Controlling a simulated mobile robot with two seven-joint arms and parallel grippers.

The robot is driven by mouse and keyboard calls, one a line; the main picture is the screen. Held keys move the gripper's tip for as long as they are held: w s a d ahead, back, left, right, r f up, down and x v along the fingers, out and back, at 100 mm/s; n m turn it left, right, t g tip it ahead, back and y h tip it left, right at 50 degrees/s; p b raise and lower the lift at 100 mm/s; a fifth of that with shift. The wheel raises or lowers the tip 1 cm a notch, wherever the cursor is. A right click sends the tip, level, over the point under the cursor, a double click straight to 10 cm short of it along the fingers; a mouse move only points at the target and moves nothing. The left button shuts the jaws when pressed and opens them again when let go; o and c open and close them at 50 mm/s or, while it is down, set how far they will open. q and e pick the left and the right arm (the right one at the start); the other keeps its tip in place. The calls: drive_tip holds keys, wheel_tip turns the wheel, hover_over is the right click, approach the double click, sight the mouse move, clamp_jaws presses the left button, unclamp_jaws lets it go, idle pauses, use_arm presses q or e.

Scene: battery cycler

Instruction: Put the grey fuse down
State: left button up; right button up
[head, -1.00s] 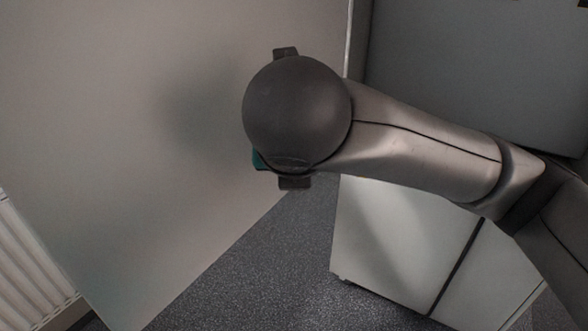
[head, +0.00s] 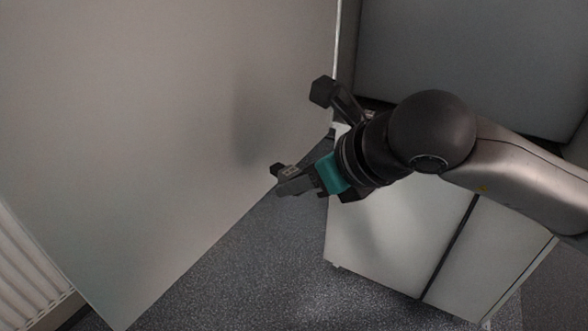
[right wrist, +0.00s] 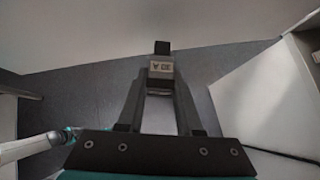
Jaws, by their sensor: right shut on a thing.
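The grey fuse, a small block marked "30 A" in the right wrist view (right wrist: 161,70), sits between the fingertips of my right gripper (head: 286,180). This gripper, with a teal part behind its fingers, is shut on the fuse. In the head view it points left and down, in front of the edge of a large pale panel. The fuse shows small and partly hidden there. It appears held in the air, with floor behind it in the right wrist view. My left gripper is not in view.
The large pale panel (head: 150,130) fills the left of the head view. A white cabinet (head: 400,245) stands below my right arm, with a dark grey panel (head: 460,60) above it. A radiator (head: 30,255) is at lower left. Open speckled floor (head: 250,270) lies between.

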drive_tip(key=shift+s+d+f+n+g+y, duration=0.3)
drive_tip(key=shift+f+n+g+y, duration=0.35)
drive_tip(key=shift+n+g, duration=0.6)
drive_tip(key=shift+s+d+f+n+g+y, duration=0.15)
drive_tip(key=shift+d+f+n+g+y, duration=0.25)
drive_tip(key=shift+f+n+g, duration=0.85)
drive_tip(key=shift+s+d+f+n+g+y, duration=0.25)
drive_tip(key=shift+n+g+y, duration=0.4)
drive_tip(key=shift+n, duration=1.15)
drive_tip(key=shift+d+f, duration=0.1)
